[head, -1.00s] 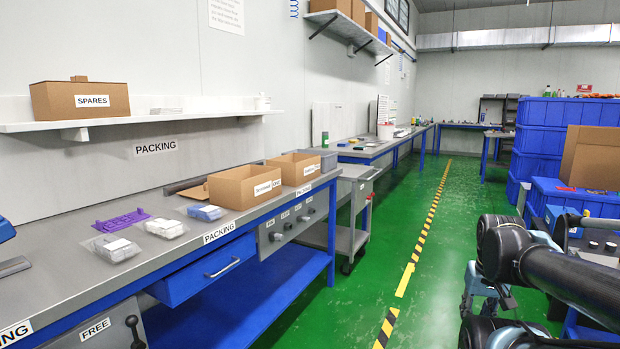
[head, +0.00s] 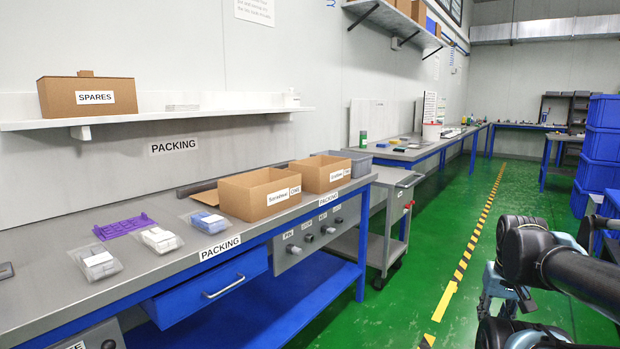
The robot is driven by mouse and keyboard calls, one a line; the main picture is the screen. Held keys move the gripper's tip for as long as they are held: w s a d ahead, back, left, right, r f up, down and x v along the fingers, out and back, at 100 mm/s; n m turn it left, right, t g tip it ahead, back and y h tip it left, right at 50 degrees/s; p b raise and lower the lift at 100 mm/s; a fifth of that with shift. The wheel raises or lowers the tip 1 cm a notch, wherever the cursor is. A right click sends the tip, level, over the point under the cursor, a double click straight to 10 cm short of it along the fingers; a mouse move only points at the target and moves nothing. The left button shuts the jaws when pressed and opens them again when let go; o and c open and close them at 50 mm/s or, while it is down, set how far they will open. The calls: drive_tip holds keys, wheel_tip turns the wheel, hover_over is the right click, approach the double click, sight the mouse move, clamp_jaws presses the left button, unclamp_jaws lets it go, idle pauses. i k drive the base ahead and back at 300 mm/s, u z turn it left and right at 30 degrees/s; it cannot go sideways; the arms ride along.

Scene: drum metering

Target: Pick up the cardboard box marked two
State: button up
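Two open cardboard boxes stand side by side on the grey packing bench. The nearer box (head: 240,198) has one white label on its front and a small one at its right end. The farther box (head: 315,179) is labelled the same way. The small end labels are too blurred to read surely, so I cannot tell which box is marked two. Dark links of my arm show at the lower right, well apart from both boxes. My gripper is not in view.
Purple tray (head: 124,225) and bagged parts (head: 160,239) lie on the bench (head: 60,292). A grey bin (head: 352,163) stands behind the boxes. A SPARES box (head: 86,96) sits on the shelf. A grey trolley (head: 385,222) stands at the bench's far end.

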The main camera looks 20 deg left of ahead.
sight(320, 173)
drive_tip(key=u, duration=0.6)
drive_tip(key=i, duration=1.2)
drive_tip(key=u, duration=0.6)
